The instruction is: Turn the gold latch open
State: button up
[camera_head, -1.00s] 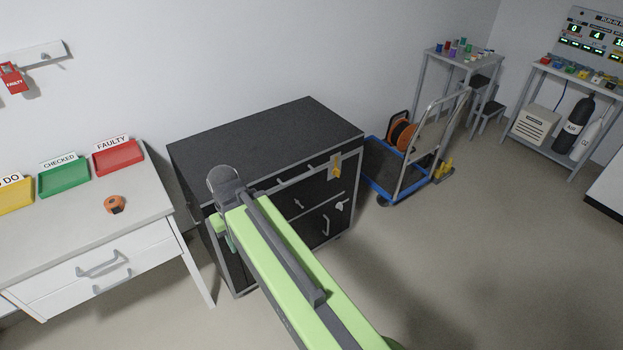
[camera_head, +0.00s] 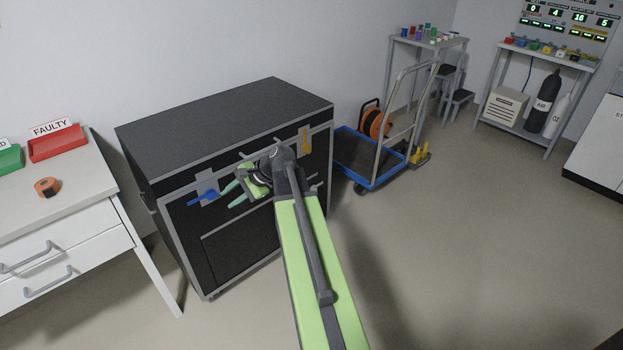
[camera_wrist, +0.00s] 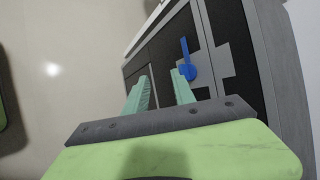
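The gold latch (camera_head: 305,141) sits on a grey plate at the upper right of the black case's front, its handle roughly upright. A blue latch (camera_head: 203,198) sits on another grey plate at the upper left of the same front, its handle pointing left. My gripper (camera_head: 230,196) is open and empty in front of the case, just right of the blue latch and well left of the gold latch. In the wrist view, the green fingers (camera_wrist: 158,78) are apart, with the blue latch (camera_wrist: 187,62) beyond the right finger. The gold latch does not show there.
The black case (camera_head: 220,125) stands on the floor against the wall. A white workbench (camera_head: 60,205) with trays is to its left. The floor in front right is clear.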

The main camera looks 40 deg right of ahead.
jog(key=d+f+m+t+h+b, duration=0.1)
jog(key=d+f+m+t+b, duration=0.25)
jog(key=d, duration=0.55)
jog(key=d+f+m+t+b, duration=0.2)
jog(key=d+m+b, duration=0.3)
jog(key=d, duration=0.3)
jog(key=s+d+m+t+h+b, duration=0.3)
jog(key=s+d+m+b, duration=0.25)
jog(key=d, duration=0.65)
jog(key=s+d+m+t+h+b, duration=0.2)
jog(key=s+d+m+h+b, duration=0.3)
jog(key=d, duration=0.7)
jog(key=w+d+m+y+p, duration=0.1)
jog(key=w+y, duration=0.1)
jog(key=w, duration=1.4)
jog(key=shift+w, duration=0.1)
grip_shut()
